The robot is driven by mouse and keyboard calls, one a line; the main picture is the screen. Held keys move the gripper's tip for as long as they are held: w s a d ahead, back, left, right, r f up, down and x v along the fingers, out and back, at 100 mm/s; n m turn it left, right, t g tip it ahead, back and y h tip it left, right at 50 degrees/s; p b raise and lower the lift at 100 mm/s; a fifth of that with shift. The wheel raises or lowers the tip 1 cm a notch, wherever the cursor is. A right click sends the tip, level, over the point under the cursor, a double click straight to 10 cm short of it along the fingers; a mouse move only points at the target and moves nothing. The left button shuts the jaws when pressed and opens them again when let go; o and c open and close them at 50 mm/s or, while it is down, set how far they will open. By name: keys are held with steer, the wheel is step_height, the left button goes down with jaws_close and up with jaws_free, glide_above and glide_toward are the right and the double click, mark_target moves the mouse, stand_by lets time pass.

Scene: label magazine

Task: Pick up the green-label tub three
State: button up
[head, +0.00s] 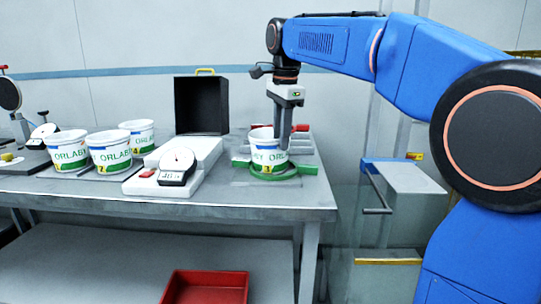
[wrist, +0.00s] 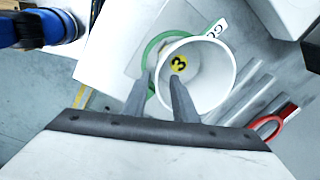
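Tub three (head: 263,146) is a white tub with a green-lettered label and a small yellow mark. It stands upright in a green ring (head: 258,175) at the right end of the bench. In the wrist view I look into the tub (wrist: 212,82), with a yellow disc marked 3 on its inside. My gripper (head: 284,146) points down at the tub's right side in the head view. In the wrist view my gripper (wrist: 159,78) has its fingers apart, one outside the near rim and one over the tub's opening. Contact with the wall cannot be told.
Several similar green-label tubs (head: 109,153) stand on a tray at the left. A white scale with a dial (head: 178,164) and a black open box (head: 201,106) are left of tub three. A red-handled part (head: 300,128) lies behind it. A red bin (head: 206,287) sits below.

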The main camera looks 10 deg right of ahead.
glide_above(278, 174)
steer(key=shift+s+f, duration=0.2)
steer(key=shift+f, duration=2.8)
jaws_close()
